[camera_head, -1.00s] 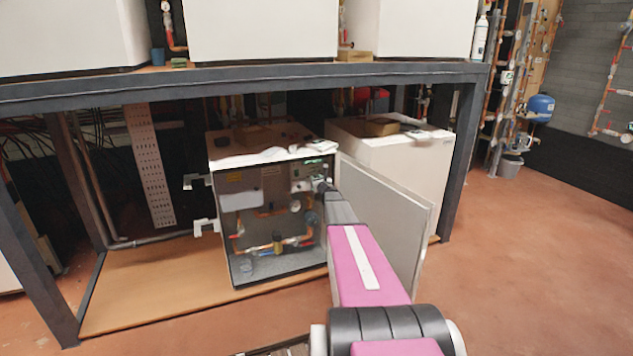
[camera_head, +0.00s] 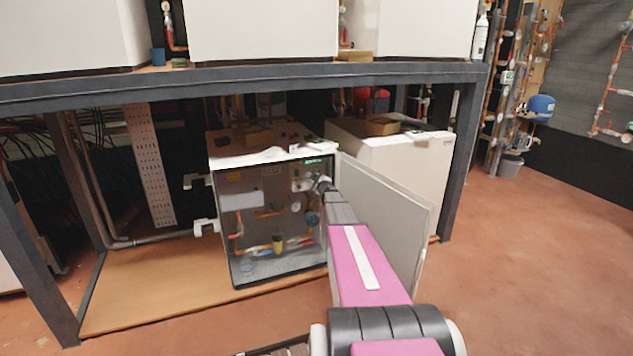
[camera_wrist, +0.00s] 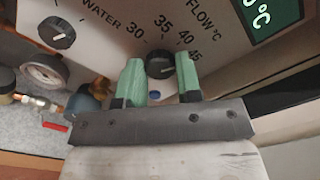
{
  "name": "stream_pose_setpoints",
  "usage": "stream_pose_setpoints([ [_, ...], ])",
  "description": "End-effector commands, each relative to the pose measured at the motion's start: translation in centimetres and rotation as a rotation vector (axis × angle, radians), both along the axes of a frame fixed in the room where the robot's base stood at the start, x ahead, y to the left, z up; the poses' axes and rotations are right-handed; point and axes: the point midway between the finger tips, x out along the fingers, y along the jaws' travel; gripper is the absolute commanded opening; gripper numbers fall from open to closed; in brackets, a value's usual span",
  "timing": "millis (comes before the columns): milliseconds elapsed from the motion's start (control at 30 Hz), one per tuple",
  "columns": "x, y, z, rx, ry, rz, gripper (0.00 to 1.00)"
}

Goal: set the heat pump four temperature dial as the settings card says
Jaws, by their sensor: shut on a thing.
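The heat pump (camera_head: 222,225) is a white-topped unit with its front open, standing under the dark bench. Its temperature dial (camera_wrist: 160,64) is a black knob with a light pointer line, on a panel printed "FLOW °C" with 30, 35, 40 and 45 around it. My gripper (camera_wrist: 160,80) has green fingers on both sides of this dial and is shut on it. In the head view my gripper (camera_head: 324,186) reaches the control panel at the unit's upper right. The settings card cannot be made out in either view.
A second black knob (camera_wrist: 57,32) sits left, near the word "WATER". A green display (camera_wrist: 268,15) is at the upper right. A pressure gauge (camera_wrist: 42,70) and copper pipes lie left. The open door (camera_head: 385,225) stands close right of my arm.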

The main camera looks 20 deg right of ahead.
Motion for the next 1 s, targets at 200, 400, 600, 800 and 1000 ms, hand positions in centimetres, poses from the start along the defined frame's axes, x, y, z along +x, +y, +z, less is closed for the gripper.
stream_pose_setpoints([
  [200,-0.03,0.03,-0.06,-0.180,-0.006,0.000,0.09],
  [400,-0.03,0.04,-0.08,-0.303,-0.010,0.001,0.09],
  [600,-0.03,0.05,-0.10,-0.379,-0.012,0.000,0.09],
  [800,-0.04,0.05,-0.10,-0.411,-0.013,0.000,0.09],
  [1000,-0.04,0.05,-0.11,-0.416,-0.013,0.000,0.09],
])
